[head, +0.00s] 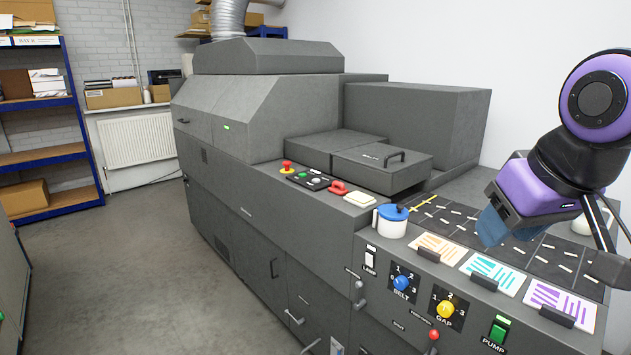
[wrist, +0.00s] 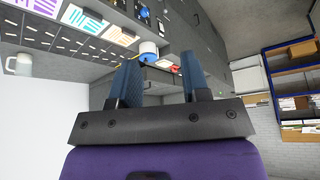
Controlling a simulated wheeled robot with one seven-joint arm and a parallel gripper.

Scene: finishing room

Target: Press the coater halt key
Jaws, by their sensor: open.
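The grey coater machine (head: 245,115) fills the middle of the head view. On its ledge are a red mushroom button on a yellow base (head: 287,167) and a small black key panel (head: 310,181) with several keys, one of them green. Their labels are too small to read, so I cannot tell which is the halt key. My gripper (head: 494,228) is at the right, above the dark conveyor top, well apart from the button and panel. In the wrist view my gripper (wrist: 160,62) shows two blue fingers spread apart with nothing between them.
A red handle-like object (head: 338,187) and a pale pad lie beside the panel. A white jar with a blue lid (head: 391,221) stands nearer. The front console has a blue knob (head: 401,283), a yellow knob (head: 445,309) and a green pump switch (head: 498,331). Open floor (head: 130,270) lies left.

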